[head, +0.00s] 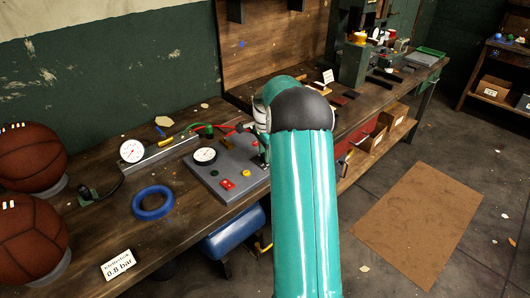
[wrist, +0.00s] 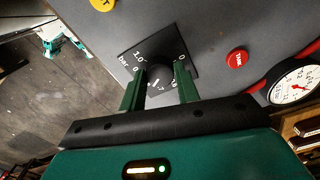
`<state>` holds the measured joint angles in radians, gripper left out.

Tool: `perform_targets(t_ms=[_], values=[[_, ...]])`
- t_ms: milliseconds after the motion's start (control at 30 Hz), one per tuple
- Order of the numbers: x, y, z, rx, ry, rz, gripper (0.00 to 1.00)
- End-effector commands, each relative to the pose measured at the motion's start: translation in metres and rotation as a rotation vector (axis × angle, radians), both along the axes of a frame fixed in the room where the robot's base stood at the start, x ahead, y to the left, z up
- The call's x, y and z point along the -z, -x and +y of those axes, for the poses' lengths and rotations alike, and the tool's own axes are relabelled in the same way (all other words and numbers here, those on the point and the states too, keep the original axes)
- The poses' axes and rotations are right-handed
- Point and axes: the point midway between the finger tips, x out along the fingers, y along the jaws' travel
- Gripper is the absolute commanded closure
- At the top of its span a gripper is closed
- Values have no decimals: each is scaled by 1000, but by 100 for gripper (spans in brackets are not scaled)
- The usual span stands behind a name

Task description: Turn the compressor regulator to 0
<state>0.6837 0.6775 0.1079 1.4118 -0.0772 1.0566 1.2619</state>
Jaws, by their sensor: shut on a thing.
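The compressor regulator is a dark round knob (wrist: 160,78) on a black square dial plate (wrist: 146,50) with white figures and "bar". My gripper (wrist: 159,69) has its two green fingers on either side of the knob, shut on it. The knob's pointer is not clear to me. In the head view the grey compressor panel (head: 222,160) lies on the bench, and my arm hides the regulator and most of the gripper. A white gauge (head: 204,156) sits on the panel; it also shows in the wrist view (wrist: 293,84).
Beside the regulator are a red button (wrist: 237,59) and a yellow button (wrist: 102,4). On the bench (head: 165,235) are a second gauge (head: 132,151), a blue ring (head: 153,202), leather balls (head: 28,158) and a card reading 0.8 bar (head: 118,265). A blue tank (head: 235,237) is below.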

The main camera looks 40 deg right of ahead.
Motion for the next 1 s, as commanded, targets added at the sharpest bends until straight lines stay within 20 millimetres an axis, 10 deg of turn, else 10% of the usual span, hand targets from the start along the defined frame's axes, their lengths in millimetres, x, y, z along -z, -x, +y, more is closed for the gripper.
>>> perform_targets(t_ms=[1000], values=[[-1, 0, -1, -940, 3, -1, 91]])
